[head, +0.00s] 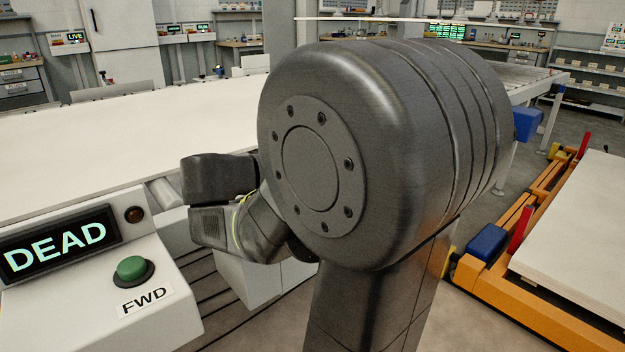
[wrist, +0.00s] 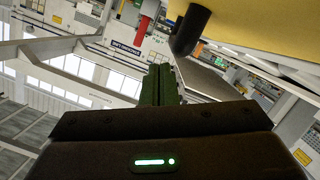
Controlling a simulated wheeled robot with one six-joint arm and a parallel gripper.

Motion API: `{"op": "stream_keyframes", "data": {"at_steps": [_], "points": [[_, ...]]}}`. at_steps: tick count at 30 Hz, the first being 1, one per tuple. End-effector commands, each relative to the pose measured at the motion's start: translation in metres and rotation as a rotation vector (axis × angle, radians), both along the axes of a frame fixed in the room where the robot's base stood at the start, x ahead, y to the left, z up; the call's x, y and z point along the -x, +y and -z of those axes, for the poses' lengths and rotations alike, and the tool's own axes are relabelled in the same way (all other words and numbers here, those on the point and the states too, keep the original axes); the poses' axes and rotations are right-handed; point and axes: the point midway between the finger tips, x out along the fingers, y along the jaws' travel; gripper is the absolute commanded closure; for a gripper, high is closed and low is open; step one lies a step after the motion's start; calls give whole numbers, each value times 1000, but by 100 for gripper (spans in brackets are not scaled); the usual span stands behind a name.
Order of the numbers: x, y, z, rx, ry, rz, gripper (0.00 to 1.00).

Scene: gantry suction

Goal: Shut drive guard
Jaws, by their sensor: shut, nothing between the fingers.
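In the wrist view, a yellow panel (wrist: 265,25) fills the upper right corner, close to the camera. It may be the drive guard, but too little of it shows to tell whether it is open or shut. A dark round post or handle (wrist: 191,30) stands out by its left edge. My gripper (wrist: 163,72) is shut and empty, its two dark fingers side by side in the middle of the wrist view. In the picture the post is just above and right of the fingertips, apparently apart from them. My arm hides the gripper in the head view.
A control box with a DEAD display (head: 62,244) and a green FWD button (head: 131,268) stands at the lower left. A long white conveyor (head: 90,140) runs behind my arm. An orange frame (head: 540,313) with a pale board (head: 585,235) lies at the right.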

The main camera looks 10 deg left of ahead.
Motion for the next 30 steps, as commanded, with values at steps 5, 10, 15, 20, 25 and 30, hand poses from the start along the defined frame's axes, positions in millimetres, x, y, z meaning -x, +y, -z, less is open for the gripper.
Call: {"op": "stream_keyframes", "data": {"at_steps": [5,10,15,20,25,30], "points": [[2,-3,8,0,0,0,100],[3,-4,10,1,1,0,100],[4,-5,9,2,1,0,100],[4,-5,9,2,1,0,100],[4,-5,9,2,1,0,100],[0,-6,-2,1,1,2,100]]}}
